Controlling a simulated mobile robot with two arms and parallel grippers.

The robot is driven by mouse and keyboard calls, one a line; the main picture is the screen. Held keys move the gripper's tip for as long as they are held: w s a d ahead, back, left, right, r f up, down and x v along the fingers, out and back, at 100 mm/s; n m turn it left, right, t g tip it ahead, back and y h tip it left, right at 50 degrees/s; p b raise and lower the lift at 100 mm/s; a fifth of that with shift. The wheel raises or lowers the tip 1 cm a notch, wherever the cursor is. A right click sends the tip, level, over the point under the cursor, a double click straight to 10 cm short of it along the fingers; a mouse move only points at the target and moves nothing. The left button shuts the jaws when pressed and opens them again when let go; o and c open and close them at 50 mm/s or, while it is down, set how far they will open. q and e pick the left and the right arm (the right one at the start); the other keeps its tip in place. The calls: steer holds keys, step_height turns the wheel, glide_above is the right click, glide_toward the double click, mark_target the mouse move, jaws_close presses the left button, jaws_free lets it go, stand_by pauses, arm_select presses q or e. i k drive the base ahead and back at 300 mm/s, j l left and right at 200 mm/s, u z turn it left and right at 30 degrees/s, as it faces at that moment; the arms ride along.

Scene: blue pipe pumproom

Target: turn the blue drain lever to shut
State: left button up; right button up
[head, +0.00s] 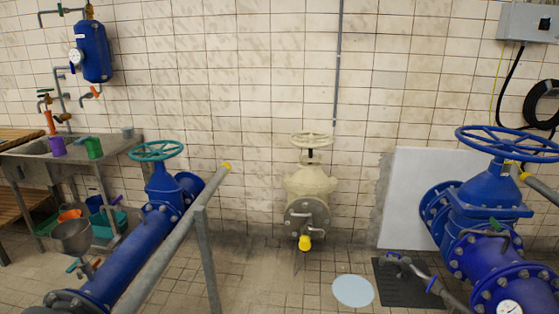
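A small blue lever (432,284) shows at the lower right, on a thin grey pipe (408,267) that runs low above the floor in front of the big blue valve. It looks like the drain lever, but it is small here and I cannot tell whether it stands at open or shut. Neither of my grippers is in the head view, so nothing of mine is seen near the lever.
A large blue valve with handwheel (505,140) stands at the right. A cream valve (310,185) stands mid-wall. A blue pipe (130,260) and grey railing (205,250) cross the left. A dark floor mat (400,293) lies beside a pale disc (352,291).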

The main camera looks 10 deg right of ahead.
mark_target(431, 284)
steer(key=i+z, duration=0.25)
steer(key=i, duration=0.3)
steer(key=i+z, duration=0.3)
steer(key=i, duration=0.25)
steer(key=i+j+z, duration=0.25)
steer(key=i, duration=0.25)
steer(key=i+j+z, duration=0.25)
steer(key=i, duration=0.3)
steer(key=i+l+z, duration=0.15)
steer(key=i+z, duration=0.2)
steer(key=i, duration=0.3)
steer(key=i+z, duration=0.4)
steer(key=i, duration=0.3)
